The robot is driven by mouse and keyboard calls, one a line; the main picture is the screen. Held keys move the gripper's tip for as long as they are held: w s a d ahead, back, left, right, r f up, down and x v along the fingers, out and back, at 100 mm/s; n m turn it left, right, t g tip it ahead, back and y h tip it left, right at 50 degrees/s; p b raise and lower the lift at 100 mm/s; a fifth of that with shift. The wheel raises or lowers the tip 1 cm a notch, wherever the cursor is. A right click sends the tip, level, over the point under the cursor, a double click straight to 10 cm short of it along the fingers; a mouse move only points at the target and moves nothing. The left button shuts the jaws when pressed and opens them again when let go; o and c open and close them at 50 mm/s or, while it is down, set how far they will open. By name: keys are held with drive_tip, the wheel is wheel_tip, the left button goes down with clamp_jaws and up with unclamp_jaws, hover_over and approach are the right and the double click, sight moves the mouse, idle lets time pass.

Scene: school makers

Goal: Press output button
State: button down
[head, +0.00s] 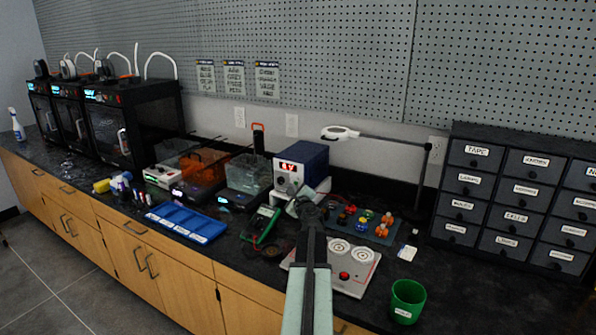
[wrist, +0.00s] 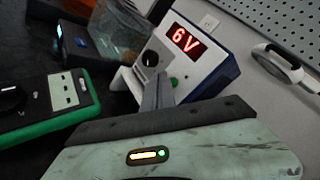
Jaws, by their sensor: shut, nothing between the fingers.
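The power supply (wrist: 205,62) is a white-fronted box with blue sides, tilted back on a stand, and its red display (wrist: 186,40) reads 6V. It also shows in the head view (head: 306,163). A black knob (wrist: 150,58) is on its front panel. A green button (wrist: 174,82), probably the output button, shows low on the panel beside my fingertips. My gripper (wrist: 158,92) is shut and empty, its tips close in front of the panel's lower part; I cannot tell whether they touch. In the head view my gripper (head: 303,194) is in front of the supply.
A green-edged multimeter (head: 261,223) lies left of my gripper. A board with a red button (head: 344,276) and a green cup (head: 407,301) are at the right. A magnifier lamp (head: 341,133) stands behind. Drawer units (head: 505,203) fill the right end.

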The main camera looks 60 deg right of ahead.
drive_tip(key=a, duration=0.6)
